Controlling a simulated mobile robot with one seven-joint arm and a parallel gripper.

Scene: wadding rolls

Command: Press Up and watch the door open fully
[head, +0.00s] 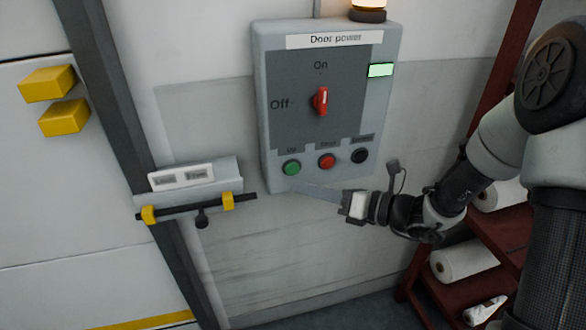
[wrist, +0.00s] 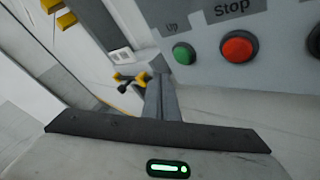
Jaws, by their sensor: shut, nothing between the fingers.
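The grey control box (head: 390,45) is labelled "Door power" and hangs on the wall. Its red rotary switch (head: 321,101) points up at "On", and a small panel beside it glows green. The green Up button (head: 292,167) is at the lower left of the box; it also shows in the wrist view (wrist: 184,53). The red Stop button (head: 327,161) is to its right, and a black button (head: 360,156) is farther right. My gripper (head: 306,189) is shut and empty. Its fingers (wrist: 163,100) point left, just below the buttons, apart from the Up button in the wrist view.
A latch fitting with a black bar and yellow clips (head: 229,201) is left of the box. Yellow blocks (head: 47,84) are on the white panel (head: 55,190) at far left. A dark red rack (head: 470,270) with white rolls (head: 465,261) stands at right, behind my arm.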

